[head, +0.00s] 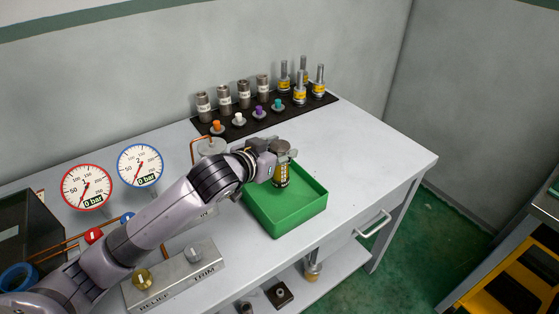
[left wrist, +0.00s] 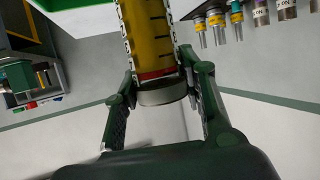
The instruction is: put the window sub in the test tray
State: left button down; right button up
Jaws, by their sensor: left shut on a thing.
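The window sub (head: 281,177), a cylinder with a yellow window and dark marks, hangs upright from my left gripper (head: 274,150) over the green test tray (head: 285,222). My left gripper is shut on its grey end. In the left wrist view the window sub (left wrist: 150,38) runs up out of the frame, with a red band near the grey collar between the fingers (left wrist: 162,92). Whether its lower end touches the tray floor I cannot tell. My right gripper is in neither view.
A black mat (head: 329,99) at the back holds several grey cylinders, yellow-banded fittings and small coloured plugs. Two gauges (head: 140,165) and a metal relief/trim block (head: 175,277) stand left of the tray. The bench right of the tray is clear.

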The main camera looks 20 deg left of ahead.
pick_arm(q)
jog(key=shift+f, duration=1.5)
jog(key=shift+f, duration=0.15)
jog(key=c, duration=1)
grip_release()
